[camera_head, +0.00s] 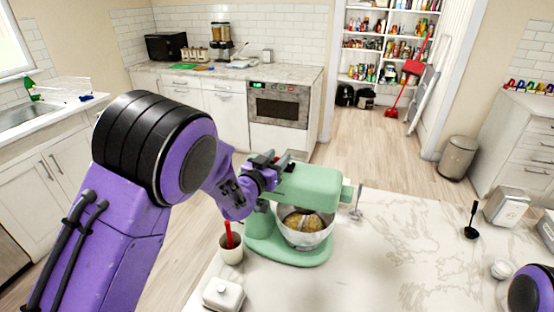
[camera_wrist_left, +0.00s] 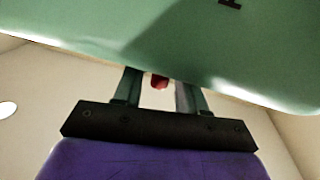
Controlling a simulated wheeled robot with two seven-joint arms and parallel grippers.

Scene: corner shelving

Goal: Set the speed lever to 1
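A pale green stand mixer (camera_head: 315,184) stands on the marble counter with a metal bowl (camera_head: 305,228) under its head. My left gripper (camera_head: 266,161) is at the left, rear side of the mixer head. In the left wrist view the green mixer housing (camera_wrist_left: 150,35) fills the top, with a small dark mark at its upper edge. A small red knob (camera_wrist_left: 159,81), seemingly the speed lever's end, shows between the two fingers. The fingers look apart, with slim gaps beside the knob. Their tips are partly hidden by the housing. My right gripper is not in view.
A white cup with a red-handled utensil (camera_head: 231,249) and a white butter dish (camera_head: 223,294) stand left of the mixer, below my left arm. The marble counter (camera_head: 400,255) is mostly clear to the right.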

